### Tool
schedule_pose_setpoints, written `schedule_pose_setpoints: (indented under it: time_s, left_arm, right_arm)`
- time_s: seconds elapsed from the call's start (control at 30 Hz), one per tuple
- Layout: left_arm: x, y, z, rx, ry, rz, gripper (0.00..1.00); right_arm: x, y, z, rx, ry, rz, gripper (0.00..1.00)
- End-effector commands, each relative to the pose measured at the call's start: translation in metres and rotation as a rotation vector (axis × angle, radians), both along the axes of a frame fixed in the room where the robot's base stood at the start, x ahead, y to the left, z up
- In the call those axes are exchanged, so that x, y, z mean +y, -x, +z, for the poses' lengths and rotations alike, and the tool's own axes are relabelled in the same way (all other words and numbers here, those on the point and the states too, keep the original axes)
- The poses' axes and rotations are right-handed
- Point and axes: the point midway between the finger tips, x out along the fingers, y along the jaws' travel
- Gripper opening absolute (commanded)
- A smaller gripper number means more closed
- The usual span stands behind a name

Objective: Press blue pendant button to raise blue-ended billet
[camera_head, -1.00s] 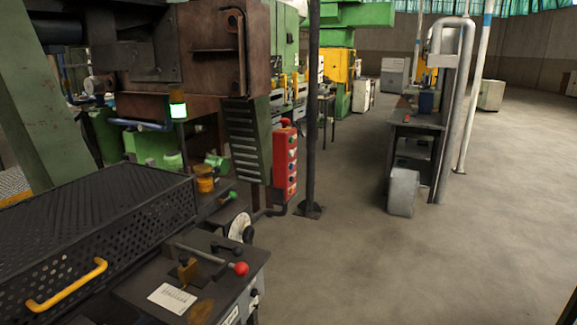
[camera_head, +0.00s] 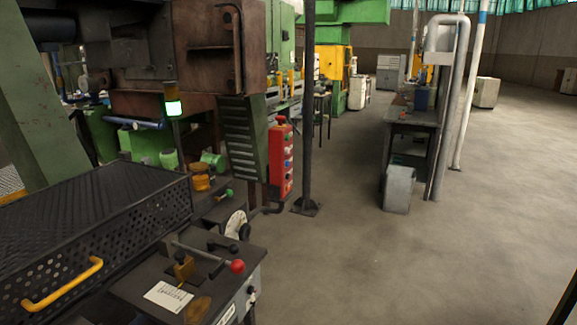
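A red pendant box (camera_head: 281,161) with several coloured buttons down its face hangs beside a dark post, right of the green louvred panel. A blue button (camera_head: 287,165) shows near its middle; a second bluish one appears higher up, but they are small and hard to tell apart. No blue-ended billet can be made out. Neither of my grippers is in view.
A machine with a perforated black guard (camera_head: 110,235), yellow handle (camera_head: 62,284) and red-knobbed lever (camera_head: 237,266) fills the lower left. A dark post (camera_head: 308,110) stands beside the pendant. A workbench (camera_head: 413,125) stands right of centre. Open floor (camera_head: 470,240) lies at right.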

Motion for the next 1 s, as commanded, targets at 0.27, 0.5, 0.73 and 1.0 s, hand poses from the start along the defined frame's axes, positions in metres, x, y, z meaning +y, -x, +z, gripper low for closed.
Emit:
schedule_pose_setpoints:
  time_s: [0.27,0.5,0.73,1.0]
  left_arm:
    - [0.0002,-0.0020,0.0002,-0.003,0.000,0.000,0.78]
    - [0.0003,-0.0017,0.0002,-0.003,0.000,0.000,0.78]
    - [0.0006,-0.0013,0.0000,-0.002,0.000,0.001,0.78]
    - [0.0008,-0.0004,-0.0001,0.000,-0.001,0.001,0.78]
  right_arm:
    - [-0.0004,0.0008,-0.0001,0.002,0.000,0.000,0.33]
    - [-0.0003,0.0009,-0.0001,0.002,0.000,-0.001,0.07]
    - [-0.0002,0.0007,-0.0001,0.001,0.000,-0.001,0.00]
    - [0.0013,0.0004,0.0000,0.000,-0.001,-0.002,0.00]
